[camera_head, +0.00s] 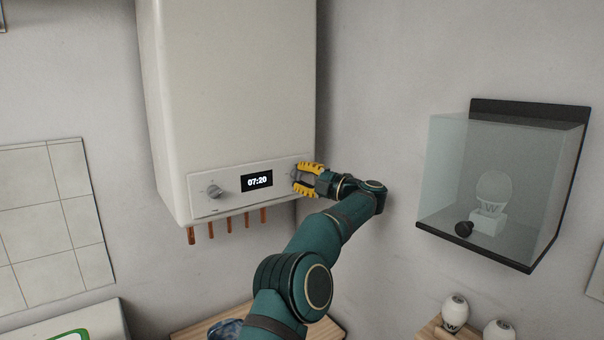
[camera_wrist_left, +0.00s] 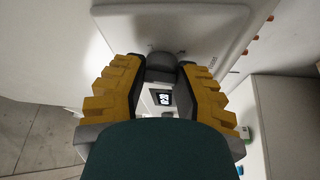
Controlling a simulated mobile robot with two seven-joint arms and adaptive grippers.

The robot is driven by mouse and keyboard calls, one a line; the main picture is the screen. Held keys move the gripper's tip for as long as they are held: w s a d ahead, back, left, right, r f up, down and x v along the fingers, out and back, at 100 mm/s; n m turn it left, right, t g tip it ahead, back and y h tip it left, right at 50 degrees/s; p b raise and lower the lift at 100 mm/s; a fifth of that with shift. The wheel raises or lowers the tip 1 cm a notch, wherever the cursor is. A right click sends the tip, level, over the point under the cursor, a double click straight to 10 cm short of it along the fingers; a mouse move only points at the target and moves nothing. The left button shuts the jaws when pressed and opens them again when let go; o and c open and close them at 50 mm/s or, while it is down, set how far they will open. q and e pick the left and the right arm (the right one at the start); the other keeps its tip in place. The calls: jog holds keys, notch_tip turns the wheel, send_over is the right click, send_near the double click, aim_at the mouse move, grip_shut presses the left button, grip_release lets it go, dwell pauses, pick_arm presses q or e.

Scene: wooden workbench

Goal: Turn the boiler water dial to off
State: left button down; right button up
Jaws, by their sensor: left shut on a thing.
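The white boiler (camera_head: 232,95) hangs on the wall, with a front panel low on it. A round grey dial (camera_head: 214,191) sits at the panel's left, left of the display (camera_head: 257,181) reading 07:20. My left gripper (camera_head: 297,180), with yellow ribbed fingers, is at the panel's right end. In the wrist view the left gripper (camera_wrist_left: 164,80) is shut on the grey right-hand dial (camera_wrist_left: 162,67), which sits between its fingers. The fingers mostly hide this dial in the head view. I cannot read the small labels beside it. My right gripper is not in view.
Copper pipes (camera_head: 228,225) stick out below the boiler. A glass case (camera_head: 490,180) with a white bulb-like object hangs on the wall at right. A wooden surface (camera_head: 205,330) lies below. The wall between boiler and case is clear.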

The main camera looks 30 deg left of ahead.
pick_arm(q)
jog(key=shift+n+h+p, duration=0.45)
jog(key=shift+n+h, duration=0.05)
jog(key=shift+n, duration=0.7)
jog(key=c, duration=0.6)
grip_release()
jog(key=shift+a, duration=0.1)
jog(key=shift+c, duration=0.2)
jog(key=d, duration=0.7)
jog(key=shift+w+d, duration=0.15)
jog(key=shift+d, duration=0.15)
